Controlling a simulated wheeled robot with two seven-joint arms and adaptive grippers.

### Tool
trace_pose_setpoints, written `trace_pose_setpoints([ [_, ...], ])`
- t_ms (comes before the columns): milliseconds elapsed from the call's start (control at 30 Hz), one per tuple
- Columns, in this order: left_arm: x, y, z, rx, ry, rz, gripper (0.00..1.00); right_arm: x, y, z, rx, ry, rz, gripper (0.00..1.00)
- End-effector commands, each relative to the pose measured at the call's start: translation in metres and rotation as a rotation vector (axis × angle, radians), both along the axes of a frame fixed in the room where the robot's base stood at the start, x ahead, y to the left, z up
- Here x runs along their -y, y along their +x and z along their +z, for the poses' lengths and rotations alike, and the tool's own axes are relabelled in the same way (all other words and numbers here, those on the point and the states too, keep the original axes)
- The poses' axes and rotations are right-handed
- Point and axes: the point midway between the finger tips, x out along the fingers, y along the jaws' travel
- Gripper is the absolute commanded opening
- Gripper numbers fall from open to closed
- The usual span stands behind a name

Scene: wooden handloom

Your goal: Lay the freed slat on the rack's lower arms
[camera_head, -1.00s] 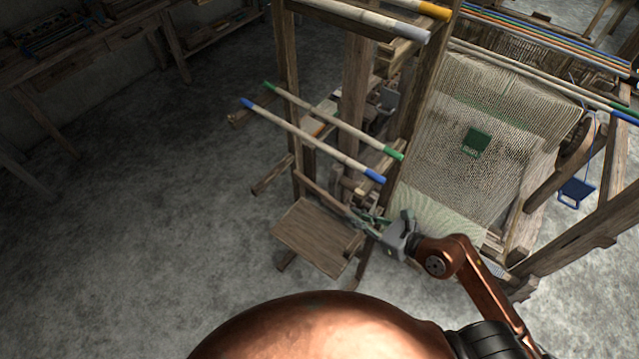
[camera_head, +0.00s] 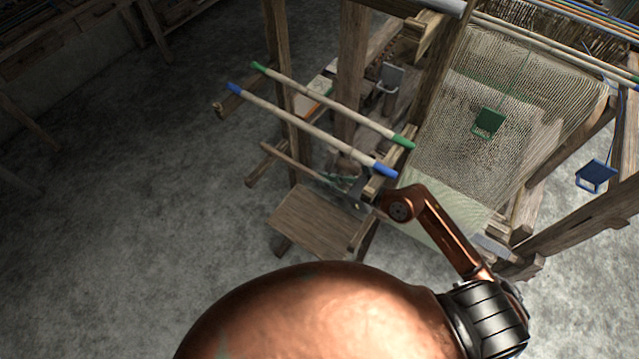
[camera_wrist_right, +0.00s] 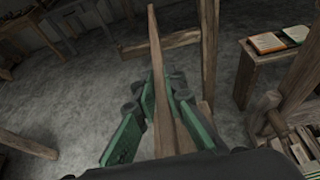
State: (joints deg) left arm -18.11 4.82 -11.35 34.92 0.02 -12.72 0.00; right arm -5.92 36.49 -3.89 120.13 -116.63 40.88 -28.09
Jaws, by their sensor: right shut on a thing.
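The slat (camera_head: 291,165) is a plain brown wooden bar, held by my right gripper (camera_head: 342,180) beside the loom's post. In the right wrist view the slat (camera_wrist_right: 160,60) runs away between the green fingers of the right gripper (camera_wrist_right: 160,88), which are shut on it. The lower right arm is not clearly visible. My left gripper is out of view.
A blue-tipped rod (camera_head: 300,125) and a green-tipped rod (camera_head: 325,100) lie above the slat. A wooden bench seat (camera_head: 315,222) is below. A loom post (camera_wrist_right: 209,55) stands right of the slat.

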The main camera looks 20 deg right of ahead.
Motion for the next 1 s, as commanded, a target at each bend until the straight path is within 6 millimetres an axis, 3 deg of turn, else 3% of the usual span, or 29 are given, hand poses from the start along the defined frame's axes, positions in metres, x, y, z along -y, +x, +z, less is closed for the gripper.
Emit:
trace_pose_setpoints([
  [133, 0.002, 0.028, -0.002, 0.036, -0.003, -0.007, 0.4, -0.005, 0.009, -0.011, 0.001, 0.0, 0.003, 0.0],
  [267, 0.005, 0.042, -0.003, 0.052, -0.006, -0.011, 0.4, -0.007, 0.014, -0.017, 0.001, 0.0, 0.002, 0.0],
  [533, 0.008, 0.021, -0.013, 0.025, -0.009, -0.006, 0.4, -0.009, 0.018, -0.053, -0.002, 0.001, 0.001, 0.0],
  [700, 0.007, 0.009, -0.012, 0.01, -0.007, -0.004, 0.4, -0.009, 0.018, -0.052, 0.002, -0.001, 0.003, 0.0],
  [933, 0.007, 0.012, -0.015, 0.013, -0.008, -0.005, 0.4, -0.009, 0.018, -0.057, 0.0, -0.001, 0.004, 0.0],
  [967, 0.007, 0.013, -0.015, 0.014, -0.008, -0.005, 0.4, -0.009, 0.018, -0.056, 0.0, -0.001, 0.004, 0.12],
  [1000, 0.007, 0.015, -0.014, 0.017, -0.008, -0.006, 0.4, -0.009, 0.017, -0.056, 0.0, -0.001, 0.004, 0.15],
])
